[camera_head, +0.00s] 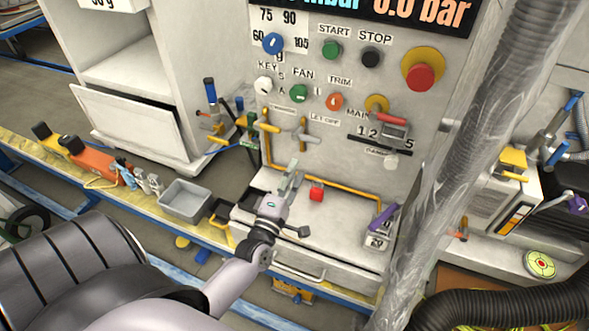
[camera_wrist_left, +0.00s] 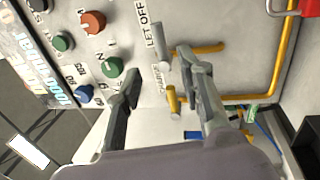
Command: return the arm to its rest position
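My left arm reaches in from the bottom left of the head view. My left gripper (camera_head: 293,172) is above the light shelf of the machine, in front of the lower panel. In the left wrist view my left gripper (camera_wrist_left: 159,62) has its two fingers spread apart with nothing held between them. Behind the fingers is the panel, with a yellow-handled valve lever (camera_wrist_left: 172,100) showing in the gap. My right gripper is not in view.
The control panel (camera_head: 330,80) with knobs and buttons stands behind the gripper. A yellow pipe (camera_head: 340,190) runs along its foot. A grey tray (camera_head: 185,201) lies left of the arm. A ribbed clear hose (camera_head: 440,170) stands at the right.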

